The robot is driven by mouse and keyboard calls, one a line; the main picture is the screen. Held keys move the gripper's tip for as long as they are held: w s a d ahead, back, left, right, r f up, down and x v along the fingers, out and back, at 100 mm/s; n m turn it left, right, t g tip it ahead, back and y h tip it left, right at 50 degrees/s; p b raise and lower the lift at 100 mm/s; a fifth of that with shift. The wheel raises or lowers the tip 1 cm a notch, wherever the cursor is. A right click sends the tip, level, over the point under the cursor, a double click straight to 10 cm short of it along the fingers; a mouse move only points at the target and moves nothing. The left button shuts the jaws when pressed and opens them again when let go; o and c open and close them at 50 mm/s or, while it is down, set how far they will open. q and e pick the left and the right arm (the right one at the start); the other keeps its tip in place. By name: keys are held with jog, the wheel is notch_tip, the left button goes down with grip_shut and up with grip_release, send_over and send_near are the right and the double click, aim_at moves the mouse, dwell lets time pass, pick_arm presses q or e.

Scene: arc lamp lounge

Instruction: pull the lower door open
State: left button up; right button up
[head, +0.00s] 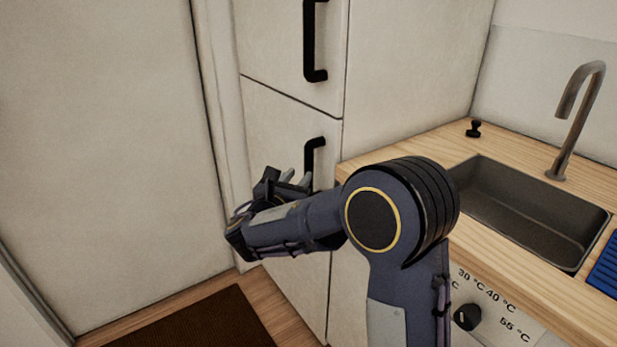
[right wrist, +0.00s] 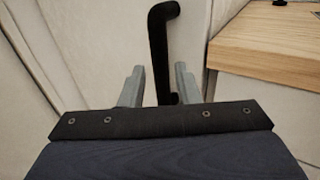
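The lower door (head: 270,130) is a white cabinet front below a seam, and it looks closed. Its black bar handle (head: 314,158) stands upright near the door's right edge. My right gripper (head: 297,180) is at the handle's lower part, its wrist and forearm hiding much of the door below. In the right wrist view the gripper's two grey fingers (right wrist: 158,85) are apart, with the black handle (right wrist: 158,45) between them. Gaps show beside the handle, and I see no finger pressing on it. My left gripper is not in view.
An upper door (head: 285,40) with its own black handle (head: 312,45) sits above. A wooden counter (head: 400,150) with a sink (head: 530,205) and tap (head: 575,120) stands to the right. A dark mat (head: 200,325) lies on the floor at the lower left.

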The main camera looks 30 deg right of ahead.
aim_at(307, 165)
jog(key=x, duration=0.7)
jog(key=shift+w+d+b, duration=0.25)
jog(key=shift+w+b, duration=0.05)
jog(key=shift+b, duration=0.05)
jog(key=shift+c, duration=0.4)
grip_shut()
